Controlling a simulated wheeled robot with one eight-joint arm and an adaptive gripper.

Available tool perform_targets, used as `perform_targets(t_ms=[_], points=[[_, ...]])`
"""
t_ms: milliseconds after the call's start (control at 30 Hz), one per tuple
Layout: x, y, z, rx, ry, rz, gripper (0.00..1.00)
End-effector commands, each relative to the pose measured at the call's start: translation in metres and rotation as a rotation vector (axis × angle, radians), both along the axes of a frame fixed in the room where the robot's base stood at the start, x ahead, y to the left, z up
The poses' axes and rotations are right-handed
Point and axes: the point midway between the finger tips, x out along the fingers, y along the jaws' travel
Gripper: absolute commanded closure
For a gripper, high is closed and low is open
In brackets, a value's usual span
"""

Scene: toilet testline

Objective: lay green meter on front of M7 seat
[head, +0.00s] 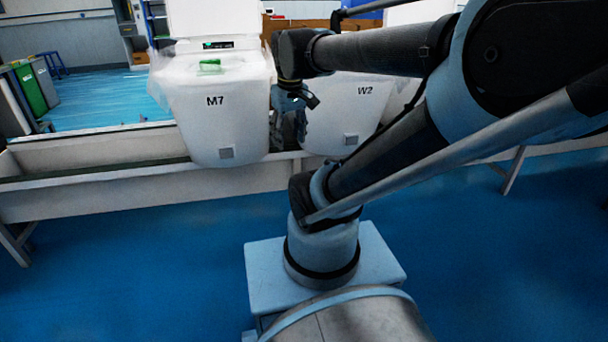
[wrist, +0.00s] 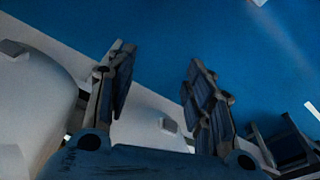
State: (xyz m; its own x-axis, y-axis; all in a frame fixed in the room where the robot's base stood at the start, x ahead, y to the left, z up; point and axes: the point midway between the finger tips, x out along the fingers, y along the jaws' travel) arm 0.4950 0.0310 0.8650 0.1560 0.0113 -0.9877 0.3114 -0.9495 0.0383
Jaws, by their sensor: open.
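The green meter (head: 209,65) lies on the top of the white toilet marked M7 (head: 220,120), toward the front of its seat. My gripper (head: 289,132) hangs fingers-down to the right of M7, between it and the toilet marked W2. It is clear of the green meter. In the wrist view my gripper (wrist: 158,66) has its two fingers spread, with nothing between them. The green meter does not show in the wrist view.
The W2 toilet (head: 365,112) stands close on the right, partly behind my arm. Both toilets are on a long white line bench (head: 110,190). A green bin (head: 30,90) stands at the far left. The blue floor in front is clear.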

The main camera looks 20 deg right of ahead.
Motion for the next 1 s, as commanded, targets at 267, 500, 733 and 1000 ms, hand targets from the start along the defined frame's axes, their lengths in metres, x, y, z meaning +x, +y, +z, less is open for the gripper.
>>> perform_targets(t_ms=[267, 500, 733, 1000], points=[[-0.053, -0.021, -0.084, 0.031, -0.030, -0.240, 0.52], [-0.063, -0.032, -0.102, 0.039, -0.037, -0.297, 0.52], [-0.063, -0.031, -0.102, 0.039, -0.037, -0.296, 0.52], [-0.055, -0.031, -0.106, 0.037, -0.026, -0.295, 0.52]])
